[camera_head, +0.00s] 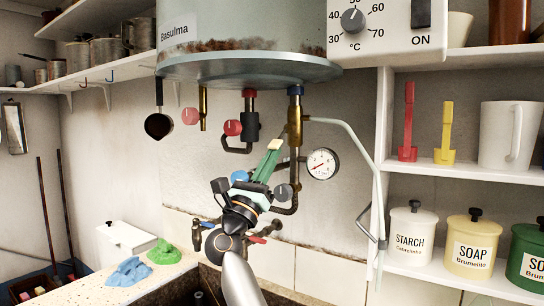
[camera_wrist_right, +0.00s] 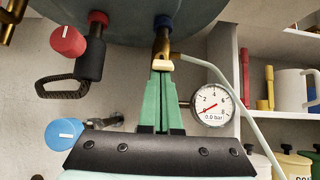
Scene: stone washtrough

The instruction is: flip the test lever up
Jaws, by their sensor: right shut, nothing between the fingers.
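My right gripper (camera_head: 273,148) reaches up from the bottom of the head view, with green fingers and pale tips. Its fingers are shut with nothing between them. In the right wrist view the fingertips (camera_wrist_right: 163,65) lie just in front of or against the brass valve fitting (camera_wrist_right: 162,42) under the boiler's blue collar. The same brass fitting (camera_head: 295,122) shows in the head view, just right of the fingertips. I cannot clearly make out the test lever; the fingertips may hide it. Whether they touch the fitting I cannot tell. My left gripper is not in view.
The boiler (camera_head: 250,68) hangs directly above. A pressure gauge (camera_head: 322,164) sits close right of the fingers, and a grey hose (camera_head: 365,150) curves down further right. Red knobs (camera_head: 233,127) and a blue knob (camera_wrist_right: 64,134) are to the left. Shelves with jars (camera_head: 412,235) stand right.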

